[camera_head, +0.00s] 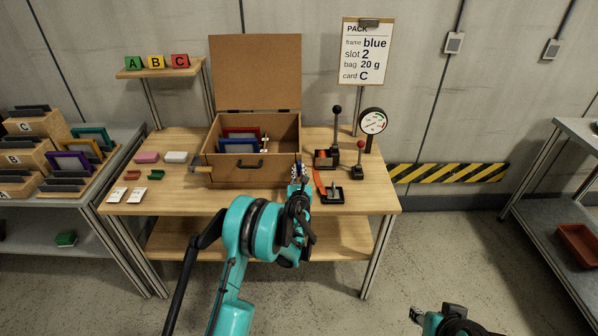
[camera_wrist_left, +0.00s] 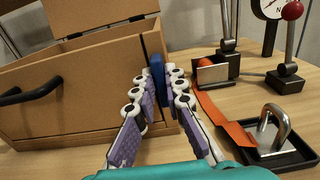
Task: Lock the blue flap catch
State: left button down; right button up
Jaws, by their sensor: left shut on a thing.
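The blue flap catch (camera_wrist_left: 157,70) stands upright at the right front corner of the wooden box (camera_head: 240,173). My left gripper (camera_wrist_left: 161,85) is shut on it, with the purple-padded fingers on either side. The fingers hide its lower part. In the head view my left gripper (camera_head: 299,176) is at the same corner, and the catch is mostly hidden. The box's brown lid (camera_head: 255,72) stands open, upright at the back. My right gripper (camera_head: 416,314) is low at the bottom right, away from the table; its opening is unclear.
An orange strip (camera_wrist_left: 222,120) and a padlock (camera_wrist_left: 274,128) on a black tray lie right of the box. Levers (camera_head: 336,130) and a gauge (camera_head: 373,121) stand behind them. Blue and red frames (camera_head: 240,145) are inside the box. Small blocks and cards lie at left.

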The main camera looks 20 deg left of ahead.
pick_arm(q)
jog(key=shift+s+a+f+n+b, duration=0.1)
jog(key=shift+n+b, duration=0.4)
jog(key=shift+n, duration=2.5)
jog(key=shift+w+a+f+n+b, duration=0.15)
jog(key=shift+n+b, duration=0.3)
jog(key=shift+n, duration=2.55)
jog(key=shift+s+a+f+n+b, duration=0.15)
jog(key=shift+n+b, duration=0.35)
jog(key=shift+n, duration=2.5)
jog(key=shift+r, duration=0.1)
jog(key=c, duration=1.6)
grip_release()
jog(key=shift+d, duration=0.1)
